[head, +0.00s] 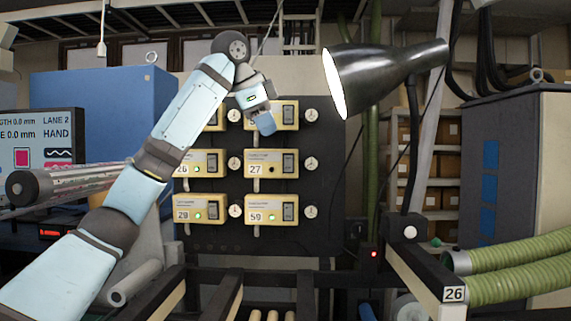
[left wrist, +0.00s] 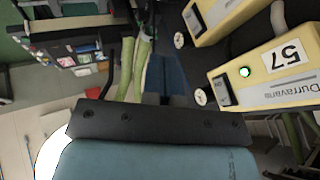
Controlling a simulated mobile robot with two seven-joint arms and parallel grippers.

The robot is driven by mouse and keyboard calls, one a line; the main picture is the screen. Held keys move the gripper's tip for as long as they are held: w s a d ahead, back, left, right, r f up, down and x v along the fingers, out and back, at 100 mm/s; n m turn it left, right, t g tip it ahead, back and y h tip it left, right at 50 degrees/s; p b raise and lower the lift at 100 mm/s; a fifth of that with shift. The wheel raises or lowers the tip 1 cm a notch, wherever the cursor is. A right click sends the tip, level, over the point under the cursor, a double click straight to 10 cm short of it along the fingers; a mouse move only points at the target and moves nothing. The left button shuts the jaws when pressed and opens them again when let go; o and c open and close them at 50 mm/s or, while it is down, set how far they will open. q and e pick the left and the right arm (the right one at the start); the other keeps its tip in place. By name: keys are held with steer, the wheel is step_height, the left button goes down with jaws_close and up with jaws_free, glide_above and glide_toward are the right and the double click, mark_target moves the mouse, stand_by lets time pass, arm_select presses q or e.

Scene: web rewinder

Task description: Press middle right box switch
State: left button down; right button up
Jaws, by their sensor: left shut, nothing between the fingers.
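The middle right box (head: 271,163) is a cream box labelled 27 on the dark panel, in the middle row of the right column. Its dark rocker switch (head: 288,163) is at its right side, and its round lamp looks unlit. My left gripper (head: 267,125) is shut and empty. In the head view it appears in front of the top right box (head: 289,115) and above the middle right box, pointing down. It hides much of the top right box. I cannot tell whether it touches anything. My right gripper is not in view.
The bottom right box (head: 262,209) has a lit green lamp. A box labelled 57 (left wrist: 265,80), its lamp green, is close in the left wrist view. A black lamp (head: 385,75) hangs right of the panel. A rail (head: 425,265) and green hoses (head: 520,250) are lower right.

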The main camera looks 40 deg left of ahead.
mark_target(285, 163)
arm_select(q)
steer(key=shift+f, duration=0.1)
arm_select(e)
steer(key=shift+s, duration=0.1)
arm_select(q)
steer(key=p+x, duration=0.1)
steer(key=x, duration=0.2)
steer(key=w+a+p+x, duration=0.1)
steer(key=x, duration=0.3)
steer(key=r+p+x, duration=0.1)
steer(key=x, duration=0.3)
steer(key=shift+w+a+f, duration=0.1)
steer(key=shift+w+a, duration=0.15)
steer(key=shift+w, duration=0.25)
steer(key=shift+w+a+p, duration=0.2)
steer(key=shift+w+p, duration=0.1)
steer(key=shift+w+a+f, duration=0.1)
steer(key=shift+w+f, duration=0.05)
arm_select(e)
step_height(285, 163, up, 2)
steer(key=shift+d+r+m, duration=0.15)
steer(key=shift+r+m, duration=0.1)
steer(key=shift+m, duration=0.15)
